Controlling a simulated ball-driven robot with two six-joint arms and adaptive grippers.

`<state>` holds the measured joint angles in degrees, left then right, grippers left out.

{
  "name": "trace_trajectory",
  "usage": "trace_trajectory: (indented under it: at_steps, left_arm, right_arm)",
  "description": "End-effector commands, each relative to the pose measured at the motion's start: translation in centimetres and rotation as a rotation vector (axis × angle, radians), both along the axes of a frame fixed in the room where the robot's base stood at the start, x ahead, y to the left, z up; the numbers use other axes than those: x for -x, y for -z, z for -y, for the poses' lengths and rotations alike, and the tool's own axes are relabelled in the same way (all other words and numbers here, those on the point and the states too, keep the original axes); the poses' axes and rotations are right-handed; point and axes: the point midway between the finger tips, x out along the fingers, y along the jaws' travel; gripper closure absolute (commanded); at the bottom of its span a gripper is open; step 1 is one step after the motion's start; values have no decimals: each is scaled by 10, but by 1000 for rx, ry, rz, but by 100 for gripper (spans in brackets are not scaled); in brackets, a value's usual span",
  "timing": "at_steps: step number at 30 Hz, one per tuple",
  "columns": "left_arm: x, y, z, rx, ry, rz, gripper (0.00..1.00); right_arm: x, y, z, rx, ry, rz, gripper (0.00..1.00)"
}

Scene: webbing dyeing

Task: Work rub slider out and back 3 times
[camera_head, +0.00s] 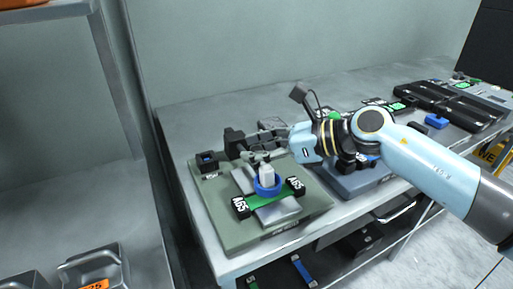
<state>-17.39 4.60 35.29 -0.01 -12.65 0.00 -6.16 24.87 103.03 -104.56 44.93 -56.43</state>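The rub slider appears to be the pale upright block (267,174) with a blue ring (267,187) around its base. It stands over a green webbing strip (274,199) on the grey-green board (222,217). Black end blocks marked A65 (241,207) hold the strip's two ends. My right gripper (257,157) reaches in from the right, just behind and above the pale block. Its fingers are small and overlap dark parts behind them, so I cannot tell whether they touch the block or are open. My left gripper is out of view.
A blue-grey board (355,182) lies right of the webbing board, partly under my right arm. Black trays (452,105) and a blue block (436,121) sit farther right on the metal table. A small black holder (207,161) stands at the board's back left corner.

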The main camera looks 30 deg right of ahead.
Motion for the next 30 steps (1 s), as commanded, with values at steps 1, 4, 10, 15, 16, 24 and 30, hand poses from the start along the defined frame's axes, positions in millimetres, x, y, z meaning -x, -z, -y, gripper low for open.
trace_trajectory:
  at_steps: [1,4,10,15,16,24,30]
  left_arm:
    - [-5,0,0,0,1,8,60]
    - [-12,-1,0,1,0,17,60]
    - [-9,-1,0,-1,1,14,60]
    - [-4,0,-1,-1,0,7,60]
    - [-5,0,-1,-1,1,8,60]
    - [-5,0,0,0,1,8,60]
    - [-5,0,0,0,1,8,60]
  right_arm:
    - [0,0,0,0,0,0,63]
    - [0,0,0,1,0,-1,51]
    - [0,0,0,0,-1,0,51]
    - [6,-2,5,3,-1,0,51]
    - [8,-3,8,4,-1,0,51]
    - [46,-22,40,9,-5,-7,51]
    - [69,-35,60,5,-6,-5,51]
